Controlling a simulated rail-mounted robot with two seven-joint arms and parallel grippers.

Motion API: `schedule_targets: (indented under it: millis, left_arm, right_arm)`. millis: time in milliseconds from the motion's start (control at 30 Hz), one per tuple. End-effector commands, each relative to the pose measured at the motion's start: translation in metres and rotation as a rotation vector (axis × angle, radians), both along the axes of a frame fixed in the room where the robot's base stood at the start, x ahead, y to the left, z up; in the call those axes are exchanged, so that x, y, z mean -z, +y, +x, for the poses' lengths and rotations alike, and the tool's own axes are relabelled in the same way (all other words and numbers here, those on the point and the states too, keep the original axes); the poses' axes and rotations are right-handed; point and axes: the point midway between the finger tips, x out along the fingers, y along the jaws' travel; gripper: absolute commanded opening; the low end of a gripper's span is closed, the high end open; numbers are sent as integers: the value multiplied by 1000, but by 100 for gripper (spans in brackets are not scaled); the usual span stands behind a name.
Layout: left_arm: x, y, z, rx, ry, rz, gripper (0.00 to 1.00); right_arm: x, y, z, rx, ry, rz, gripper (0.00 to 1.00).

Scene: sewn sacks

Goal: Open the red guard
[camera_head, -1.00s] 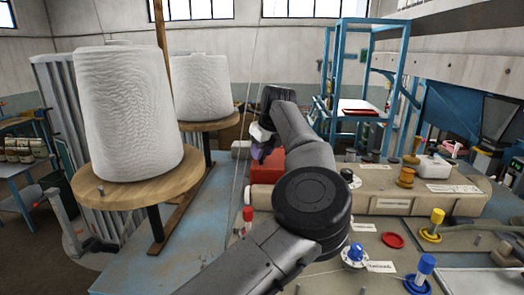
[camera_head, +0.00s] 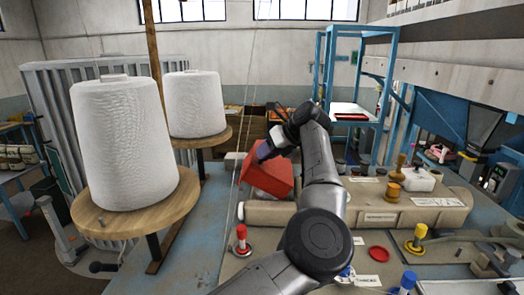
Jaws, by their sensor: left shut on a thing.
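The red guard (camera_head: 270,178) is a boxy red cover on the beige sewing machine (camera_head: 270,213), left of the middle in the head view. It stands tilted up, with a broad red face showing. My left arm reaches in from the bottom, and my left gripper (camera_head: 264,151) is at the guard's upper edge, shut on it. The wrist and arm hide part of the guard's top and right side. The fingertips are small and dark, so the exact contact is hard to see. My right gripper is not in view.
Two large white yarn cones (camera_head: 122,145) stand on wooden discs at the left. Thin threads hang just left of the guard. A red-topped knob (camera_head: 241,238), a yellow knob (camera_head: 417,236) and wooden spools (camera_head: 393,191) stand around the machine. A blue frame (camera_head: 323,70) rises behind.

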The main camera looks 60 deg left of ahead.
Motion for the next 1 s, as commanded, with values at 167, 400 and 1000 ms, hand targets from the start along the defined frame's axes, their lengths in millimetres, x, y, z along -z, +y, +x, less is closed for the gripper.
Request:
schedule_targets:
  millis: [167, 400, 1000]
  left_arm:
    - [-8, -5, 6, 1, 58, 41, 0]
    - [-9, -7, 9, 0, 90, 64, 0]
    - [-9, -7, 10, 0, 91, 65, 51]
  right_arm:
    - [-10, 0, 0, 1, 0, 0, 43]
    - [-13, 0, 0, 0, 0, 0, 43]
    - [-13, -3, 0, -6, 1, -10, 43]
